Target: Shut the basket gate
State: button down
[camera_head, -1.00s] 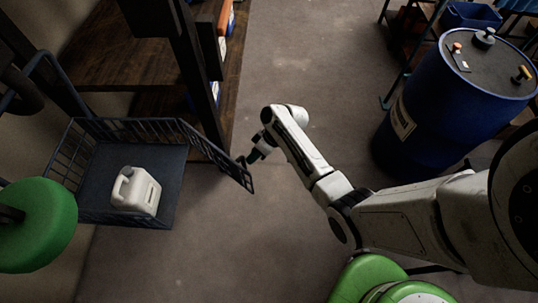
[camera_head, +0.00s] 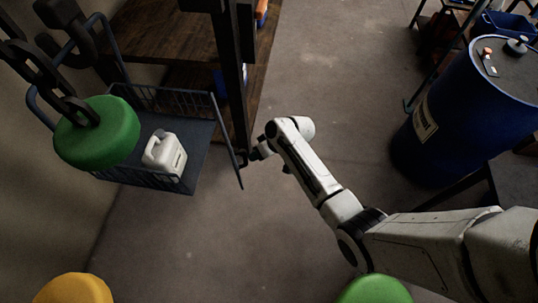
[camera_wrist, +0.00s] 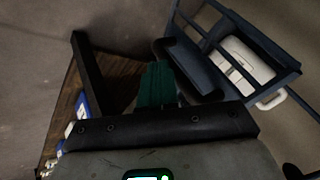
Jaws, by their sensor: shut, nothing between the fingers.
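The dark blue wire basket (camera_head: 150,180) hangs at the left in the head view, with a white jug (camera_head: 165,155) inside. Its barred gate (camera_head: 228,140) stands partly open, hinged at the far corner and angled out to the right of the basket's open side. My gripper (camera_head: 247,158) is shut and empty beside the gate's outer face, near its free end; I cannot tell whether they touch. In the wrist view, my gripper's dark fingers with green pads (camera_wrist: 160,85) are close to the blue bars, and the jug (camera_wrist: 245,62) shows behind them.
A dark post (camera_head: 232,75) and wooden shelves (camera_head: 180,45) stand just behind the gate. A green disc on a chain (camera_head: 97,130) hangs in front of the basket's left part. A blue drum (camera_head: 455,115) stands at the right. The floor between is clear.

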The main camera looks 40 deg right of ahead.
jog(key=shift+w+a, duration=0.2)
jog(key=shift+a, duration=0.7)
jog(key=w+a+b, duration=0.2)
jog(key=w+a, duration=0.4)
jog(key=a, duration=0.6)
jog(key=shift+w+a, duration=0.15)
jog(key=shift+a, duration=0.15)
